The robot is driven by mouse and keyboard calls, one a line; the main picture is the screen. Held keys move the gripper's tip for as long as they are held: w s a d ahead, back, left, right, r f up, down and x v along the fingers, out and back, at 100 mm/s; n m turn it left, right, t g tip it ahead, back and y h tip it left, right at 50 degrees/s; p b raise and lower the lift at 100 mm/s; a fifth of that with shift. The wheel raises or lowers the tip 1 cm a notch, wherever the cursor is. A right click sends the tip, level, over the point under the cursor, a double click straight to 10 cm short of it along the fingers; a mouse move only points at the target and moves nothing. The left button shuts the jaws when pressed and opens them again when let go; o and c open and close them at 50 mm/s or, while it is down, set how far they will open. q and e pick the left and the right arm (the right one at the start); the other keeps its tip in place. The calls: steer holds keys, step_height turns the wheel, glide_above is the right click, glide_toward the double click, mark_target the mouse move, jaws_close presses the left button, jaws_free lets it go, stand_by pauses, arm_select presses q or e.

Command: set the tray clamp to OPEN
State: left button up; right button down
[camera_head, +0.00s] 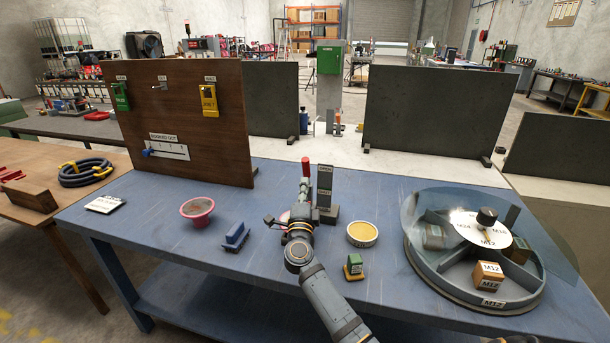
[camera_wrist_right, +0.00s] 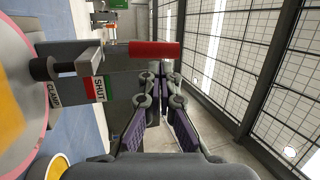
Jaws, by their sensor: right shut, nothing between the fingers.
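The tray clamp is a dark upright post (camera_head: 324,188) on a small base, with one small label at its top and another lower down. Its red handle (camera_head: 305,167) stands beside the post. In the right wrist view, the red handle (camera_wrist_right: 155,50) lies across the top centre, and a SHUT label (camera_wrist_right: 99,88) with red and green patches shows on the clamp body. My right gripper (camera_head: 304,187) is shut and empty, close to the red handle. In the right wrist view its fingertips (camera_wrist_right: 163,84) lie just below the handle; I cannot tell whether they touch. My left gripper is out of view.
A round tray (camera_head: 470,305) with a clear cover and M12 blocks stands at right. A yellow-filled dish (camera_head: 362,234), green-and-yellow block (camera_head: 354,267), blue block (camera_head: 235,237) and pink bowl (camera_head: 198,211) are nearby. A brown panel (camera_head: 180,110) rises at back left.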

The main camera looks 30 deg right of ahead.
mark_target(306, 169)
steer(key=x, duration=0.4)
steer(key=shift+w, duration=0.1)
